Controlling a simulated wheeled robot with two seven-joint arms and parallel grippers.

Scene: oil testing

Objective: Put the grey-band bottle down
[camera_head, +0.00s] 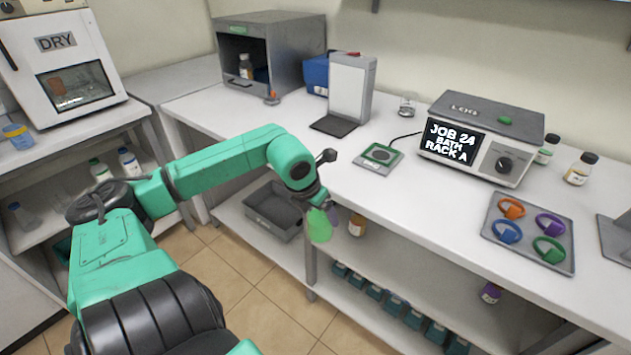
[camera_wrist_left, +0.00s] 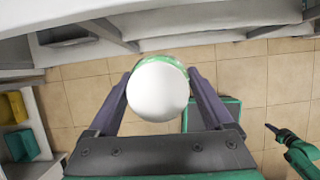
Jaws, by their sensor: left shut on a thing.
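My left gripper (camera_head: 322,210) hangs in front of the bench's front edge, below the bench top. It is shut on a bottle (camera_head: 319,228), which looks green in the head view. In the left wrist view the bottle shows end-on as a round white top (camera_wrist_left: 158,90) with a green rim, between the two dark fingers of my left gripper (camera_wrist_left: 158,88). It is held clear above the floor. No grey band can be made out on it. My right gripper is not in the head view; a green arm part with a dark tip shows at the right of the left wrist view, too small to read.
A bench top (camera_head: 400,190) carries a small green-framed plate (camera_head: 380,155), a display box (camera_head: 485,135), and a tray (camera_head: 535,258) with coloured rings. An open grey cabinet (camera_head: 270,50) stands at the back. An amber bottle (camera_head: 357,226) and several small dark boxes show below the bench.

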